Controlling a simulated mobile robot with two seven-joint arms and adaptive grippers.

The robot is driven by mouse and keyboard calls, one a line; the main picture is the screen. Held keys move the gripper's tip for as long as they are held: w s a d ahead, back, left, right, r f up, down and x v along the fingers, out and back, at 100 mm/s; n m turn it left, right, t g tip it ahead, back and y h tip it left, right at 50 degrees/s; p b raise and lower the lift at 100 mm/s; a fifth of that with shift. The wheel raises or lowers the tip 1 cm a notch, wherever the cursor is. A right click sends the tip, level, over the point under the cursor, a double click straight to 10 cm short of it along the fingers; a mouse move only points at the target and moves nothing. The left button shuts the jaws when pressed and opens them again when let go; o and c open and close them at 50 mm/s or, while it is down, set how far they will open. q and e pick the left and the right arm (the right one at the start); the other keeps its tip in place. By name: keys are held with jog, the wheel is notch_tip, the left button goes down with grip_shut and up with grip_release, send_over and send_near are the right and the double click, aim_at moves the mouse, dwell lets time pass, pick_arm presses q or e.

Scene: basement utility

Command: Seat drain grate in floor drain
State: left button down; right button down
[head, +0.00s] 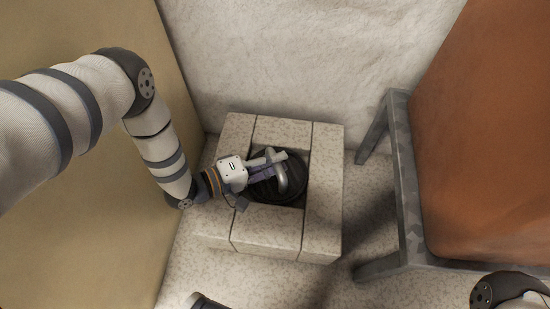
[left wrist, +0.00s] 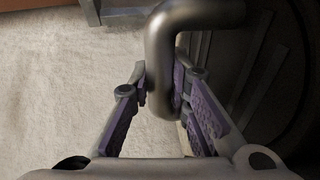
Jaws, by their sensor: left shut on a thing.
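The drain grate (head: 268,196) is a dark round piece with a grey bent metal handle (head: 292,180). It shows inside the square opening of a raised pale stone-block surround (head: 328,190) in the head view. My left gripper (head: 272,168) reaches in from the left and is shut on the handle. In the left wrist view, its purple-padded fingers (left wrist: 165,92) stand on both sides of the bent handle (left wrist: 163,50), and the dark ribbed grate (left wrist: 245,75) is at the right. The floor drain under the grate is hidden, and I cannot tell whether the grate is level in it. My right gripper is out of view.
A grey metal frame (head: 408,205) with a large orange-brown panel (head: 490,130) stands to the right of the surround. A rough pale wall (head: 310,60) is behind, and a tan wall or panel (head: 80,200) is at the left. Speckled floor (head: 300,285) is clear in front.

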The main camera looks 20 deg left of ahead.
pick_arm(q)
jog(key=c, duration=1.4)
grip_release()
jog(key=shift+c, duration=0.2)
jog(key=shift+f, duration=0.1)
